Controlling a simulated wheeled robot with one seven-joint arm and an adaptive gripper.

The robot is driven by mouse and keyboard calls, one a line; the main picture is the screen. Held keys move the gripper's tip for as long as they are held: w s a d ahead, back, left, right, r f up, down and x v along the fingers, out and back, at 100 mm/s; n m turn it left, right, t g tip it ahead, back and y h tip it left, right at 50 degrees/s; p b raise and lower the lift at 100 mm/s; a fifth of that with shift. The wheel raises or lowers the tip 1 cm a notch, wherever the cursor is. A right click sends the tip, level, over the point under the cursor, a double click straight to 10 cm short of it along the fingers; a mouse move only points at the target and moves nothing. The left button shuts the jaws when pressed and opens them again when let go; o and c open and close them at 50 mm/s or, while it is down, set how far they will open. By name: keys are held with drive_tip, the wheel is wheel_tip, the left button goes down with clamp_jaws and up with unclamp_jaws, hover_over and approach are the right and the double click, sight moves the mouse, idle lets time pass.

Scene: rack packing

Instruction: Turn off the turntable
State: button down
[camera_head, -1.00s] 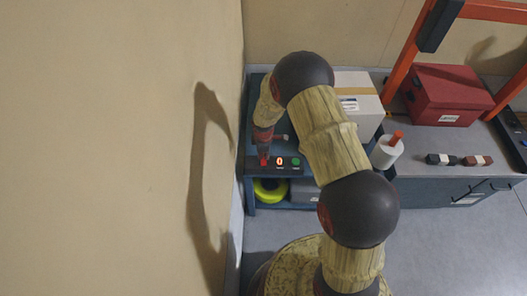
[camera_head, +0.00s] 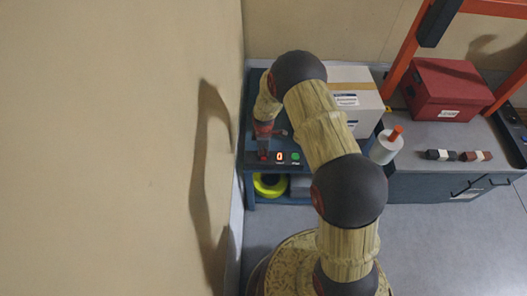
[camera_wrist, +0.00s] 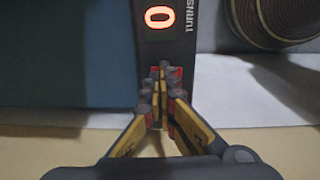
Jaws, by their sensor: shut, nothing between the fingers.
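The turntable's control panel (camera_head: 283,164) is a dark strip along the front edge of the blue bench at the left. It has a red display reading 0 (camera_head: 279,156), a green button (camera_head: 295,157) to its right and a red button (camera_head: 263,156) to its left. My gripper (camera_head: 263,150) is shut and empty, pointing down at the red button and mostly covering it. In the wrist view my gripper's closed fingertips (camera_wrist: 160,75) lie over the red button (camera_wrist: 177,72), below the display (camera_wrist: 159,17). I cannot tell whether they touch it.
A white box (camera_head: 358,93) stands on the bench behind my arm. A white roll with an orange core (camera_head: 385,149), a red box (camera_head: 447,88) and small dark items (camera_head: 440,155) are to the right. A yellow reel (camera_head: 270,185) is on the lower shelf. A wall is close at left.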

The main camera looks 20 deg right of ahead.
drive_tip(key=shift+s+f, duration=0.1)
drive_tip(key=shift+s, duration=0.1)
drive_tip(key=shift+s+a+p, duration=0.3)
drive_tip(key=shift+s, duration=0.4)
drive_tip(key=shift+r, duration=0.45)
wheel_tip(320, 180, up, 13)
drive_tip(key=s+p, duration=0.1)
drive_tip(key=p, duration=0.3)
drive_tip(key=shift+s+a, duration=0.25)
drive_tip(key=shift+s, duration=0.05)
